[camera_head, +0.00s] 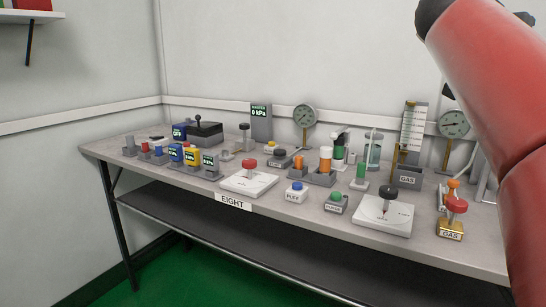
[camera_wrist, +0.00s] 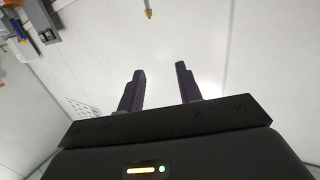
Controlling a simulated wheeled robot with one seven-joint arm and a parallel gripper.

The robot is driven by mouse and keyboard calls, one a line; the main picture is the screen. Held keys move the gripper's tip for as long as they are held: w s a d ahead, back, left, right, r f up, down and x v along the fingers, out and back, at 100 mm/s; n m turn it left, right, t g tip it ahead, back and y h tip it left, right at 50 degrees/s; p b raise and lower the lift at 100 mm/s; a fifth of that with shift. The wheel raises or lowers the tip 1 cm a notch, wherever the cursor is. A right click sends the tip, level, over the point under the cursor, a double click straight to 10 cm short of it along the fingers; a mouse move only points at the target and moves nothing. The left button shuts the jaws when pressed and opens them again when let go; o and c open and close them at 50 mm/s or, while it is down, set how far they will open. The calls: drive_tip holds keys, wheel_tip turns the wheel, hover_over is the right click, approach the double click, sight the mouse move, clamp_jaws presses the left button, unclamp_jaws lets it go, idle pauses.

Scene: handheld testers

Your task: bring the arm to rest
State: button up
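My gripper (camera_wrist: 160,84) shows in the wrist view with its two dark fingers spread apart and nothing between them. It faces a pale wall or panel, clear of the objects around it. In the head view my red arm crosses the right side of the picture, and the gripper itself is out of that frame.
Several small testers crowd the tabletop, with gauges (camera_head: 305,116) and a tall scale (camera_head: 413,128) at the back. A wall shelf (camera_head: 28,16) is at upper left. Green floor (camera_head: 190,285) is open in front.

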drive_tip(key=s+a+f+n+g+y, duration=0.1)
drive_tip(key=s+a+f+n+y, duration=0.55)
drive_tip(key=f, duration=0.85)
drive_tip(key=s+a+f+n+g+y, duration=0.1)
drive_tip(key=s+a+f+y, duration=0.3)
drive_tip(key=a+f, duration=0.8)
drive_tip(key=s+a+f+n+g+y, duration=0.1)
drive_tip(key=s+a+f+n+y, duration=0.45)
drive_tip(key=f, duration=1.25)
wheel_tip(320, 180, down, 11)
drive_tip(key=s+m+h+b, duration=0.2)
drive_tip(key=b, duration=0.8)
wheel_tip(320, 180, up, 14)
drive_tip(key=p, duration=1.3)
drive_tip(key=shift+s+d, duration=0.15)
drive_tip(key=shift+s, duration=0.05)
drive_tip(key=shift+o, duration=0.5)
